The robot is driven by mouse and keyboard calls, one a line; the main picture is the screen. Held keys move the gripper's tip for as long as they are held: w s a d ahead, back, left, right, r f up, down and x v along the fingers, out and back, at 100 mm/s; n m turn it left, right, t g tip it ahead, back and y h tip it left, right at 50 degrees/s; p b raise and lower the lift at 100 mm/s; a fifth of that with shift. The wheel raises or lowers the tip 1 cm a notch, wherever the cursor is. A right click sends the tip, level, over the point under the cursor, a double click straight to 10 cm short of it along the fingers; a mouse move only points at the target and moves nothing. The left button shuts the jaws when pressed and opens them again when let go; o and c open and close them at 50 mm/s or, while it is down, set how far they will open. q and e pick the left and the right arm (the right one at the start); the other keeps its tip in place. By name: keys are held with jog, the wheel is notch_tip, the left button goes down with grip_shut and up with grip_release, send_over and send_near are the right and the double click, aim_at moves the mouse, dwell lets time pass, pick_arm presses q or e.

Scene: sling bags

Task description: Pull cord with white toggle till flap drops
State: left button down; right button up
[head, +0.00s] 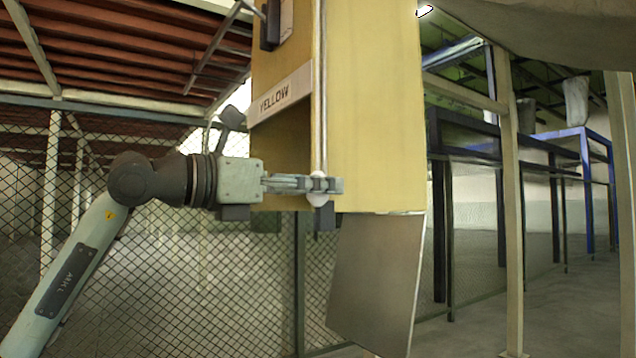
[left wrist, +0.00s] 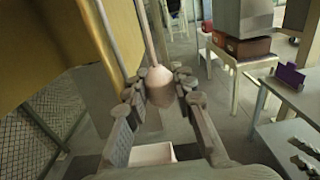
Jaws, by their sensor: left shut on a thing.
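A yellow box (head: 375,110) with a label reading YELLOW (head: 281,92) fills the upper middle of the head view. A pale cord (head: 319,120) runs down its front corner to a white toggle (head: 317,191). My left gripper (head: 325,186) is shut on the toggle, below the label. In the left wrist view the toggle (left wrist: 159,88) sits between the fingers, with the cord (left wrist: 146,38) rising from it. A grey flap (head: 375,280) hangs tilted below the box. My right gripper is not in view.
A wire mesh fence (head: 240,270) stands behind the box at left. Blue-framed tables (head: 560,140) and a pale post (head: 512,210) stand to the right. In the left wrist view a pale open container (left wrist: 152,153) shows below the fingers.

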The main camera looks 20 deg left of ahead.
pick_arm(q)
jog(key=shift+f, duration=0.15)
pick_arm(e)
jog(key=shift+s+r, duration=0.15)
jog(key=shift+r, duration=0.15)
pick_arm(q)
jog(key=c, duration=1.2)
grip_release()
jog(key=v, duration=1.2)
